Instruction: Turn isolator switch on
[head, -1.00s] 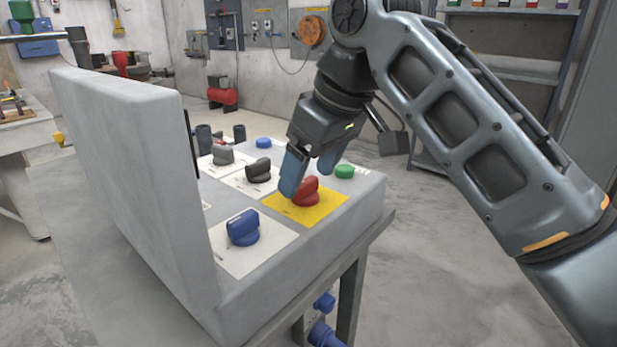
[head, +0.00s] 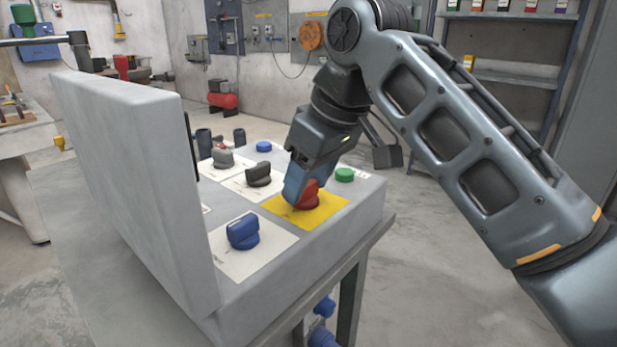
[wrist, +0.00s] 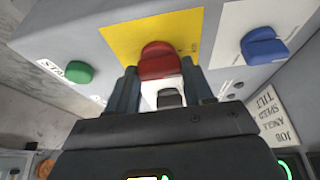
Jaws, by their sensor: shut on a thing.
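The red rotary switch (head: 309,195) sits on a yellow plate (head: 325,210) at the front right of the grey control panel. My gripper (head: 303,192) reaches down onto it from above and is shut on its handle; the near finger hides part of the switch. In the wrist view, the red switch (wrist: 160,60) stands between my two fingers (wrist: 160,90) on the yellow plate (wrist: 120,42). The lettering on the plate is too small to read.
A blue knob (head: 243,231), a black knob (head: 259,174) and a grey knob (head: 222,157) surround the switch. A green button (head: 345,174) and a blue button (head: 264,146) are behind. A tall grey upright panel (head: 140,190) stands at left.

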